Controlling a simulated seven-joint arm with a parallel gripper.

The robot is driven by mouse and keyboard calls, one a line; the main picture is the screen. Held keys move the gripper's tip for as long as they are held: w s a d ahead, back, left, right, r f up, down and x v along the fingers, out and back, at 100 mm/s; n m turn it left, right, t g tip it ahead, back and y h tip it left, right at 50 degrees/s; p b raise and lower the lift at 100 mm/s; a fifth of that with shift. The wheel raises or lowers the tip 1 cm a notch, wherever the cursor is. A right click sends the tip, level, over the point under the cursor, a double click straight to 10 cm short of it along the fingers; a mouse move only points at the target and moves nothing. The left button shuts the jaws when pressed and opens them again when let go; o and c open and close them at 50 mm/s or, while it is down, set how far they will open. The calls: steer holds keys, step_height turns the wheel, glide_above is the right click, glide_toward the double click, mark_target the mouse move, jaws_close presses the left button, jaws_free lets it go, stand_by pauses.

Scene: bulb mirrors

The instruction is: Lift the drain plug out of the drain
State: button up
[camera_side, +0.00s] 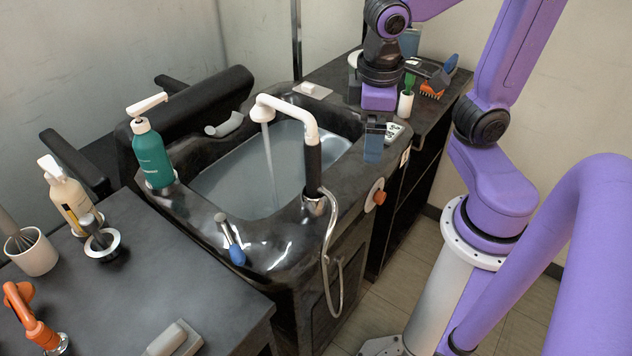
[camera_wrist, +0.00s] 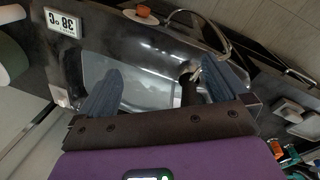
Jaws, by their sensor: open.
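The drain and its plug cannot be made out in either view. The black basin (camera_side: 340,118) holds greyish water (camera_side: 235,178), and the white tap head (camera_side: 287,108) pours a stream into it. In the wrist view the water (camera_wrist: 125,85) shows between my fingers, with the bottom unclear. My gripper (camera_side: 374,143) hangs over the basin's right rim beside the display, pointing down. In the wrist view my gripper (camera_wrist: 168,78) is open, its two blue-grey fingers wide apart with nothing between them.
A temperature display (camera_wrist: 63,23) and an orange knob (camera_side: 378,195) are on the basin's right side. A hose (camera_side: 328,240) loops down the front. A teal pump bottle (camera_side: 152,158) stands on the left rim. A blue-tipped handle (camera_side: 232,243) lies at the front rim.

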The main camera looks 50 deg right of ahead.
steer(key=s+f+n, duration=0.1)
steer(key=s+n, duration=0.1)
steer(key=s+a+f+n+y, duration=0.1)
steer(key=s+n, duration=0.1)
steer(key=s+a+f+n, duration=0.1)
steer(key=s+n, duration=0.1)
steer(key=s, duration=0.1)
steer(key=shift+a+f+y, duration=0.15)
steer(key=shift+a+y, duration=0.05)
steer(key=shift+y, duration=0.2)
steer(key=shift+c, duration=0.9)
steer(key=shift+s+f+n, duration=0.1)
steer(key=shift+s+n, duration=0.05)
steer(key=shift+n, duration=0.25)
steer(key=c, duration=0.6)
steer(key=shift+o, duration=0.2)
